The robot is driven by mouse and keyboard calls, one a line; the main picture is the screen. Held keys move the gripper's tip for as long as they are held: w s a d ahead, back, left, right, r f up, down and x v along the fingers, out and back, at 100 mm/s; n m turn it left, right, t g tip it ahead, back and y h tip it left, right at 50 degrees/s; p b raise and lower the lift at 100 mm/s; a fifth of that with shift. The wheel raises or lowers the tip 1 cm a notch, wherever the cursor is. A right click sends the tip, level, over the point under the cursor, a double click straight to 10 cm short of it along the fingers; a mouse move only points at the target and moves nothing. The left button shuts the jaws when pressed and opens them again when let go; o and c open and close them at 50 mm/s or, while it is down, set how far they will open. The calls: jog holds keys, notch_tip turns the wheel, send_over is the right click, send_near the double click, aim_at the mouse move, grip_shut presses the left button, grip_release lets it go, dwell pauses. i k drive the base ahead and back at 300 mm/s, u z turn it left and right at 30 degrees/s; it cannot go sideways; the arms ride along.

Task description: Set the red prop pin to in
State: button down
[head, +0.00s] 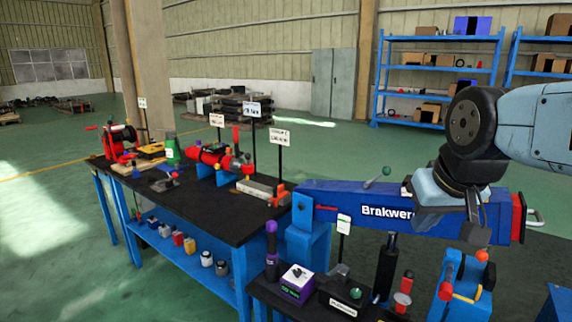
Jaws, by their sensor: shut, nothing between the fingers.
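A small red pin-like piece (403,288) with a pale disc stands at the lower right, beside the black upright cylinder (385,268) under the blue boom (345,202) lettered "Brakwer". I cannot tell for sure that it is the prop pin, or how far in it sits. My gripper (474,232) points down at the right, in front of the boom's right part, and hides some of it. It looks shut and empty, apart from the red piece and to its upper right. Whether it touches the boom is unclear.
A blue clamp-like stand (462,292) with an orange-red ball (481,256) is just below my gripper. A purple-black box (297,283) and a black box (343,296) stand left of the cylinder. A black-topped bench (225,212) with red devices and signs runs left.

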aim_at(445, 292)
jog(key=u, duration=0.1)
jog(key=k, duration=1.35)
jog(key=u, duration=0.6)
jog(key=i, duration=0.55)
jog(key=z, duration=0.1)
